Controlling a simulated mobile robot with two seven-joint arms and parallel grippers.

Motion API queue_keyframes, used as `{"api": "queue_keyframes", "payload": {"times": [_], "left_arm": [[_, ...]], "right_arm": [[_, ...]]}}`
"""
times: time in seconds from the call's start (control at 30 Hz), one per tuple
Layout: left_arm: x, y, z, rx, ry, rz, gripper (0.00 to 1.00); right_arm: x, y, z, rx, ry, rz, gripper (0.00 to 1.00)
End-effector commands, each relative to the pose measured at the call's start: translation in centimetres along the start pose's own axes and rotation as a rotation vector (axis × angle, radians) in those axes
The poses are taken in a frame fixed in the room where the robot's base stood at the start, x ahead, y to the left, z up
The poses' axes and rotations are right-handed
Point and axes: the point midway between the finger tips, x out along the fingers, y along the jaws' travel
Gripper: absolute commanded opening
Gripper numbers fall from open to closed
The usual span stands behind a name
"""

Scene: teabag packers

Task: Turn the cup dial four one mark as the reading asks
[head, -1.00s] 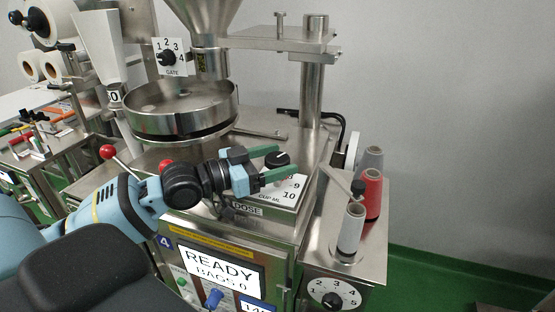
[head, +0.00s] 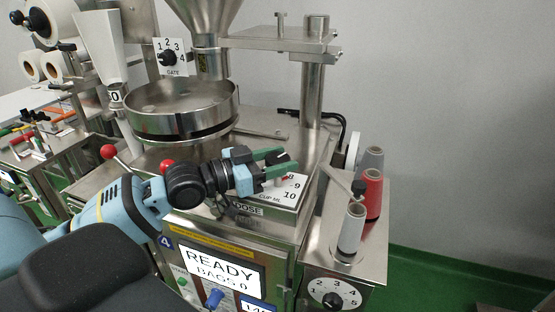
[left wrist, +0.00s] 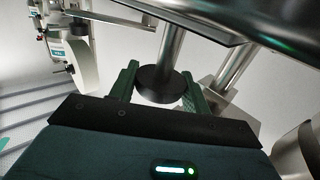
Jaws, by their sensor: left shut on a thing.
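The cup dial is a black round knob (head: 277,160) on a white number plate (head: 292,190) on top of machine 4's dose box. The marks 8, 9 and 10 show on the plate; the others are hidden behind my gripper. My left gripper (head: 284,164) reaches in from the left with its green fingers shut on the knob, one on each side. The left wrist view shows the black knob (left wrist: 160,84) between the two green fingers. A small red mark shows at the knob's near side. The display (head: 222,268) reads READY, BAGS 0. My right gripper is not in view.
A steel hopper and round pan (head: 182,108) stand behind my left arm. A gate dial (head: 168,58) is above. Thread spools, one red (head: 372,194), stand to the right. Another numbered dial (head: 334,296) is low on the front. Red-ball levers (head: 108,152) are near my arm.

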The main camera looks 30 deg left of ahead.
Motion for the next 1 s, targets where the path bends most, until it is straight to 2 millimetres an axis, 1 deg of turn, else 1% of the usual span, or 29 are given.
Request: {"api": "queue_keyframes", "payload": {"times": [0.27, 0.5, 0.77, 1.0], "left_arm": [[0.0, 0.1, -0.2, -0.003, 0.006, -0.052, 0.25], [0.0, 0.1, -0.3, -0.003, 0.008, -0.145, 0.25], [0.0, 0.1, -0.2, -0.005, 0.006, -0.272, 0.25], [0.1, 0.2, -0.1, -0.009, 0.006, -0.423, 0.25]], "right_arm": [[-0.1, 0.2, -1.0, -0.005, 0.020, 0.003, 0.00], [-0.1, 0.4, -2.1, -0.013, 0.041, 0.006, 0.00], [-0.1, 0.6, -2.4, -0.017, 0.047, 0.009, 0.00], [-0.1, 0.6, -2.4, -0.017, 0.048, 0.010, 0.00]]}}
